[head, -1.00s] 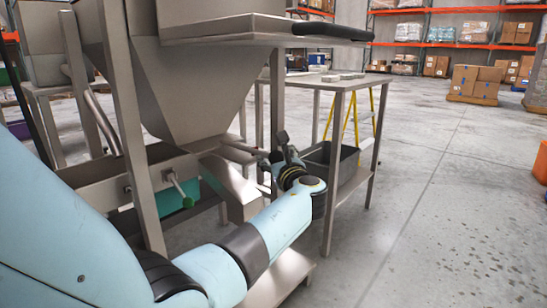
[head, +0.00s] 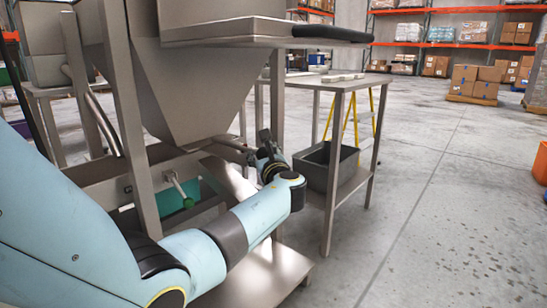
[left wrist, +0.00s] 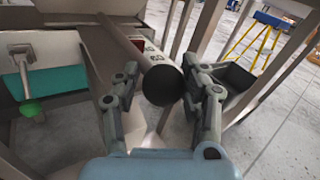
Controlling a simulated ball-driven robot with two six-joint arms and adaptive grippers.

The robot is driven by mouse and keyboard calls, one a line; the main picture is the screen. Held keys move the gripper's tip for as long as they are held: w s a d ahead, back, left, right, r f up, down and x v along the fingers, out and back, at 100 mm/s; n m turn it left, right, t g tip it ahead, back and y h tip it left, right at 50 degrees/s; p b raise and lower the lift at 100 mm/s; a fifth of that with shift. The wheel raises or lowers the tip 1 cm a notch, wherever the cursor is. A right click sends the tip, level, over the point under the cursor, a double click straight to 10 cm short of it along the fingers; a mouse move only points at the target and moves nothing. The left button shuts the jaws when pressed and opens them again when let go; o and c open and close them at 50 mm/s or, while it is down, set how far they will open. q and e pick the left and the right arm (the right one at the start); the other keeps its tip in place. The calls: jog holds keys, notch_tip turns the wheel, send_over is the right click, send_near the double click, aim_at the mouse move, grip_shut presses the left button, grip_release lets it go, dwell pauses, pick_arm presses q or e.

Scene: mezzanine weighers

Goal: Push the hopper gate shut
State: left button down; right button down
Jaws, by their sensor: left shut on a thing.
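The steel hopper (head: 195,85) stands in its frame in the head view, its funnel narrowing downward. The gate's handle bar (head: 232,144) sticks out to the right below the funnel. My left gripper (head: 259,148) is at the bar's outer end. In the left wrist view, the gate handle's round dark knob (left wrist: 163,86) sits between the fingers of my left gripper (left wrist: 165,92), which is shut on it. The knob hides part of the bar behind it. How far the gate plate is in cannot be seen. My right gripper is not in view.
A green-knobbed lever (head: 186,200) hangs left of the handle. A steel side table (head: 345,84) with a grey bin (head: 325,168) on its lower shelf stands to the right. Open floor lies farther right.

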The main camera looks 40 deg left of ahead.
aim_at(251, 149)
pick_arm(q)
jog(key=a, duration=0.4)
jog(key=shift+w+a+r, duration=0.15)
jog(key=shift+w+a, duration=0.2)
jog(key=shift+r, duration=0.15)
jog(key=c, duration=1)
grip_release()
jog(key=shift+w, duration=0.1)
jog(key=shift+o, duration=1)
jog(key=shift+f, duration=0.2)
jog(key=shift+s+d, duration=0.2)
jog(key=v, duration=1.1)
jog(key=shift+s, duration=0.2)
